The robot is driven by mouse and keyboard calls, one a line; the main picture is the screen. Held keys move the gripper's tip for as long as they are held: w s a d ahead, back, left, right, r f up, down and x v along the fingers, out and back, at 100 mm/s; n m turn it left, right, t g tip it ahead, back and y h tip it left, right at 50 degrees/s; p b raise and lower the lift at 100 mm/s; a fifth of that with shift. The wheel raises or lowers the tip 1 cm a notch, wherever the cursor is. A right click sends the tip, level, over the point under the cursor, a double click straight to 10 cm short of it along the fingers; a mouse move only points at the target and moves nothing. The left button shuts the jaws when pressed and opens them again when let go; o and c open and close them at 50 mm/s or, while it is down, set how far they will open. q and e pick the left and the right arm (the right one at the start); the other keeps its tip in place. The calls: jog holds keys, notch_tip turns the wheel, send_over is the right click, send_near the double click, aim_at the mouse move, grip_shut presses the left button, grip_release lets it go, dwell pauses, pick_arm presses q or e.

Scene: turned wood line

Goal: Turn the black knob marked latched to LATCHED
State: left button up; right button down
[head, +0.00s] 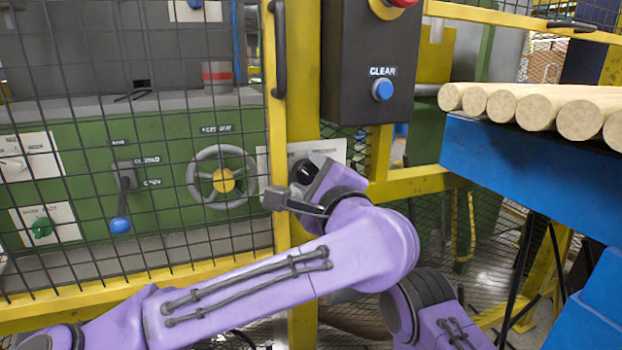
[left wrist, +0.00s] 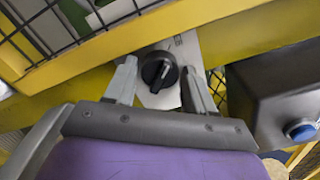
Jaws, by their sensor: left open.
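The black knob (left wrist: 159,71) is round with a raised grip bar and sits on a pale plate (left wrist: 160,97) in the left wrist view. Its bar is tilted a little off the plate's long axis, and its markings cannot be read. In the head view the knob (head: 303,169) is partly hidden behind my wrist, on the plate (head: 336,148) at the yellow post. My left gripper (left wrist: 161,84) is open, with one finger on each side of the knob and visible gaps between. It also shows in the head view (head: 283,196). My right gripper is not in view.
A dark box with a blue CLEAR button (head: 382,90) and a red button hangs above right of the knob. Yellow-framed mesh (head: 100,150) stands left, before a green machine with a handwheel (head: 222,180) and lever (head: 121,222). Logs (head: 535,108) lie on a blue table (head: 500,150) at right.

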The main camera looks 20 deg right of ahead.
pick_arm(q)
jog(key=c, duration=0.8)
jog(key=shift+r+m+p, duration=0.25)
jog(key=shift+m+p, duration=0.35)
jog(key=shift+p, duration=0.1)
jog(key=shift+f, duration=0.25)
jog(key=o, duration=0.8)
jog(key=s, duration=1)
jog(key=shift+s+d, duration=0.2)
jog(key=shift+s, duration=0.05)
